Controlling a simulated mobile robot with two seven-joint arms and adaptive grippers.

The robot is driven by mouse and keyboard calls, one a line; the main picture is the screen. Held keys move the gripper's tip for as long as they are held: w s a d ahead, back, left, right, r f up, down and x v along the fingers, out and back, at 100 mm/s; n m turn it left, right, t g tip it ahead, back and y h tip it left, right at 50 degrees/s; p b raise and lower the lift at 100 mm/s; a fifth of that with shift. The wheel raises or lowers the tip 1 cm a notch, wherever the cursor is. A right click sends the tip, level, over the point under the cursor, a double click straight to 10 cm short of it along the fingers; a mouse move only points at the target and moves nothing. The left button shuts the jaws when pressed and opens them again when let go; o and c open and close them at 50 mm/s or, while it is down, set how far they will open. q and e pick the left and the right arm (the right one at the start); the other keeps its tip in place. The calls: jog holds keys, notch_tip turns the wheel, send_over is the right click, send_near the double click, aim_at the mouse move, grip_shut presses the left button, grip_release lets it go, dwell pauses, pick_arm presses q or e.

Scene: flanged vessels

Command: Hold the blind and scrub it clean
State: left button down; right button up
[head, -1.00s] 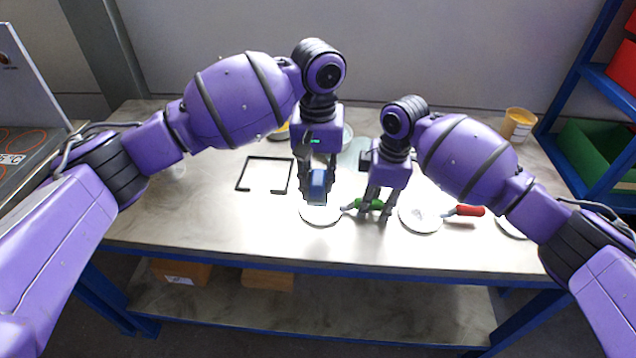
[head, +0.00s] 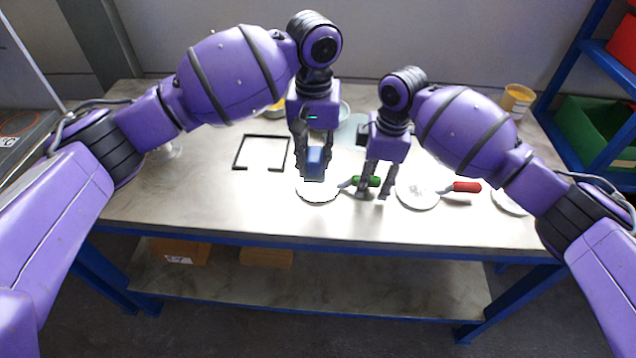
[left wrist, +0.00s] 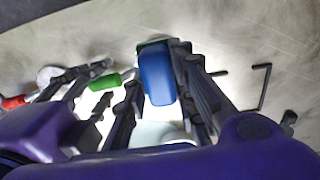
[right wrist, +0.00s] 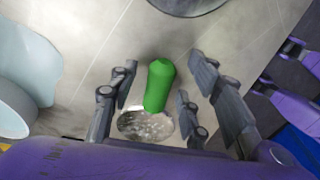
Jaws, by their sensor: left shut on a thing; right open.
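My left gripper (head: 314,174) is shut on a blue scrubbing block (left wrist: 157,75) with a green underside. It holds the block just above a pale round blind (head: 319,193); whether they touch I cannot tell. A grey bar leads from this blind to a green handle (head: 372,181). My right gripper (head: 374,195) is open, with its fingers on either side of the green handle. The handle also shows between the fingers in the right wrist view (right wrist: 159,85), with the speckled, dirty-looking disc (right wrist: 145,125) beyond it.
A second disc (head: 417,194) with a red handle (head: 467,187) lies to the right, and a third disc (head: 508,201) beyond it. A black square outline (head: 238,152) lies on the left of the table (head: 190,205). A yellow cup (head: 516,98) stands at the back right.

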notch_tip(320, 180, up, 11)
jog(key=d, duration=0.1)
jog(key=shift+r, duration=0.15)
